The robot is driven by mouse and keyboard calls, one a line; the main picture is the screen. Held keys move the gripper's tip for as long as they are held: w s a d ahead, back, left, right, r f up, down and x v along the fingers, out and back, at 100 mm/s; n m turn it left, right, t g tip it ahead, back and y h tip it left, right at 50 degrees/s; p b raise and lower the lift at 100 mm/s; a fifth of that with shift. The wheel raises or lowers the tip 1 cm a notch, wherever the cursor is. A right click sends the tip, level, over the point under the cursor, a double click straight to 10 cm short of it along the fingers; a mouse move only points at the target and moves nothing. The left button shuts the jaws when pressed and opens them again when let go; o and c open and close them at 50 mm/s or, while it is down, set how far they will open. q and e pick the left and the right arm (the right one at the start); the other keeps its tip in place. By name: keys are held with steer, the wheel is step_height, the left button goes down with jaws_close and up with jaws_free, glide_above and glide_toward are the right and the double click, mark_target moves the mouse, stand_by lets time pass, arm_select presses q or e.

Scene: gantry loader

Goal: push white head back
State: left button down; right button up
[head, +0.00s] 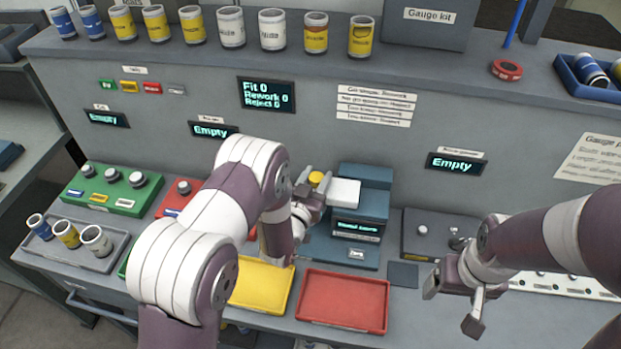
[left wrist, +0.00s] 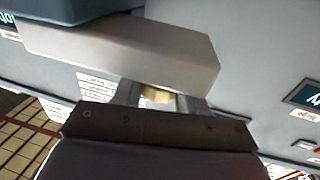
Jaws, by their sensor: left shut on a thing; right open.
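The white head (head: 345,192) is a pale block on the blue-grey machine (head: 365,177), right of my left gripper. It also crosses the upper part of the left wrist view (left wrist: 130,50). My left gripper (head: 313,189) is at the head's left end, shut on a small yellow piece (head: 317,178). The yellow piece shows between the fingers in the left wrist view (left wrist: 156,95), partly hidden by the white head. I cannot tell whether it is joined to the head. My right gripper (head: 453,304) is open and empty above the bench's front right.
A yellow tray (head: 262,287) and a red tray (head: 343,301) lie in front of the machine. A dark grey fixture (head: 425,236) stands to its right. A grey tray (head: 75,250) with small cans is at far left. Several cans line the shelf behind.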

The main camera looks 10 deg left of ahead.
mark_target(346, 190)
arm_select(q)
steer(key=d, duration=0.2)
steer(key=d+b, duration=0.1)
steer(key=d, duration=0.4)
steer(key=shift+s+d+f+b, duration=0.15)
steer(key=shift+f+b, duration=0.1)
steer(key=shift+b, duration=0.15)
steer(key=c, duration=0.8)
jaws_free()
steer(key=shift+o, duration=0.6)
